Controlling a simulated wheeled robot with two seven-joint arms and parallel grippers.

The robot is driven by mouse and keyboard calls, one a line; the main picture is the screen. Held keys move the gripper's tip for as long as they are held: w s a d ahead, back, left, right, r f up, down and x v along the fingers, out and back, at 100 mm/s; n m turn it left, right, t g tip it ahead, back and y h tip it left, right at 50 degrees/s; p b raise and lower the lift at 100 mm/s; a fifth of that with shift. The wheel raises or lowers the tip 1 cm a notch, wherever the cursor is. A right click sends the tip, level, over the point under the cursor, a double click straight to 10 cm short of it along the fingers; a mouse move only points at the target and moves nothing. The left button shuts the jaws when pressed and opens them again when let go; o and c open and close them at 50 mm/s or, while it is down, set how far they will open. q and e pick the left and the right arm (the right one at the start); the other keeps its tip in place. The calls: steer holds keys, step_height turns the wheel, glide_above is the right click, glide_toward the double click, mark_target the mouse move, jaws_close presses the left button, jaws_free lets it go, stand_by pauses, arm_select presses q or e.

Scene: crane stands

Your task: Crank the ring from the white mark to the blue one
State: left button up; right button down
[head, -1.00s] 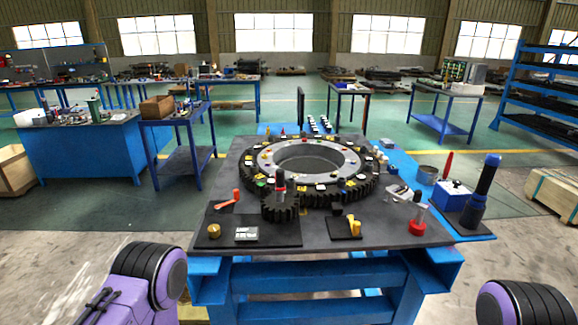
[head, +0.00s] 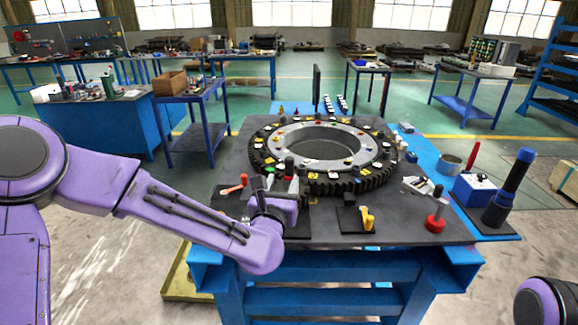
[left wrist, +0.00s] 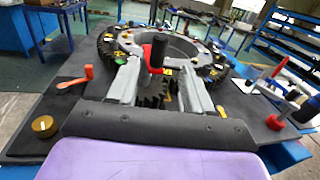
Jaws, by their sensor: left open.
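The black toothed ring (head: 378,181) lies flat on the dark table, around a grey inner ring. Small white, yellow, red and green markers dot it; I cannot single out the white mark and the blue one. A small black pinion (left wrist: 152,96) sits at its near edge, with a black-topped red crank handle (left wrist: 158,50) upright above it. The handle's top also shows in the head view (head: 289,166). My left gripper (head: 277,186) is open at the pinion. In the left wrist view its fingers (left wrist: 158,82) stand either side of the handle, apparently apart from it. My right gripper is out of view.
An orange lever (head: 233,187) is left of my gripper, with a brass knob (left wrist: 43,125) near it. A yellow piece (head: 367,219) on a black plate and a red-based handle (head: 436,221) stand to the right. A blue box (head: 474,190) is beyond.

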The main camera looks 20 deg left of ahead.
mark_target(289, 167)
arm_select(q)
steer(key=w+p, duration=0.1)
steer(key=w, duration=0.2)
steer(key=w+p, duration=0.1)
steer(key=w, duration=0.1)
steer(key=w+a+p, duration=0.1)
steer(key=w, duration=0.2)
steer(key=shift+w, duration=0.35)
steer(key=shift+w+f, duration=0.15)
steer(key=shift+w, duration=0.3)
jaws_close()
steer(key=shift+a+f, duration=0.1)
